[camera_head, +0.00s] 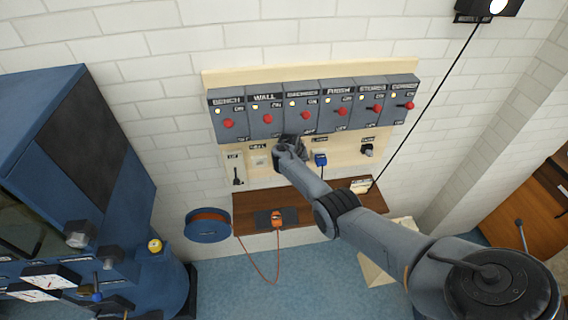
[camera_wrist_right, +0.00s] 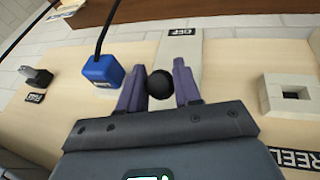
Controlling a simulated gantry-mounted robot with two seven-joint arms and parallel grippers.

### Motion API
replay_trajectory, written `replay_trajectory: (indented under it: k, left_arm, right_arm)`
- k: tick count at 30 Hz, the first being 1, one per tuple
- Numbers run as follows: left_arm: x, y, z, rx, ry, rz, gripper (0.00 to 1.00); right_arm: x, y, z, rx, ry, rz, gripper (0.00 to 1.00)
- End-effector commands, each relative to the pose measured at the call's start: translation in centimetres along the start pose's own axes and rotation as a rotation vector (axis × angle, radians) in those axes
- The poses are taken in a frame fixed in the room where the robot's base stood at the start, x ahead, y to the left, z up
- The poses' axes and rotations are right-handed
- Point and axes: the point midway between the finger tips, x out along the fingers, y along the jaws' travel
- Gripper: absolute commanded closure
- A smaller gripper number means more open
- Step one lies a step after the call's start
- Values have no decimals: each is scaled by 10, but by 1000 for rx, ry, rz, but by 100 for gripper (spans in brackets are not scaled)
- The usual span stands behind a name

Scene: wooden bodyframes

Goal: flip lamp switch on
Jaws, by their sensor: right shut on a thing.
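My right gripper (camera_head: 286,150) reaches to the wooden switch board (camera_head: 385,140) on the wall. In the right wrist view it (camera_wrist_right: 160,90) is shut on a black ball knob (camera_wrist_right: 161,84), one purple finger on each side. The knob stands before a pale plate (camera_wrist_right: 182,58) with an upside-down OFF label; in the head view my gripper hides it. A dark lamp housing with a bright white round face (camera_head: 499,6) is at the top right; whether it is lit I cannot tell. My left gripper is not in view.
A row of grey boxes with red knobs (camera_head: 267,119) runs above my gripper. A blue plug (camera_head: 320,159) with a cable sits close to its right, a square socket (camera_head: 260,162) to its left. A brown shelf (camera_head: 325,200) and blue cable reel (camera_head: 208,225) are below.

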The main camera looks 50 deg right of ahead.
Motion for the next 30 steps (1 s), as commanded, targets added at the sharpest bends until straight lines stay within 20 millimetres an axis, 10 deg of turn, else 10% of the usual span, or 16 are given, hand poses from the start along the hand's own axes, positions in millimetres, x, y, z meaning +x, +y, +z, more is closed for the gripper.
replay_trajectory:
  k: [15, 16, 20, 30]
  left_arm:
    - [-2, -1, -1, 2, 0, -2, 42]
    - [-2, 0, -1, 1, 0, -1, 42]
    - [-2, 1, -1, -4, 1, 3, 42]
    - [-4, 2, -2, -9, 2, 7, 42]
  right_arm:
    - [2, 10, 1, 6, -25, 3, 100]
    - [2, 10, 1, 6, -25, 3, 64]
    - [2, 10, 1, 6, -24, 3, 44]
    - [0, 10, 0, 5, -22, 3, 44]
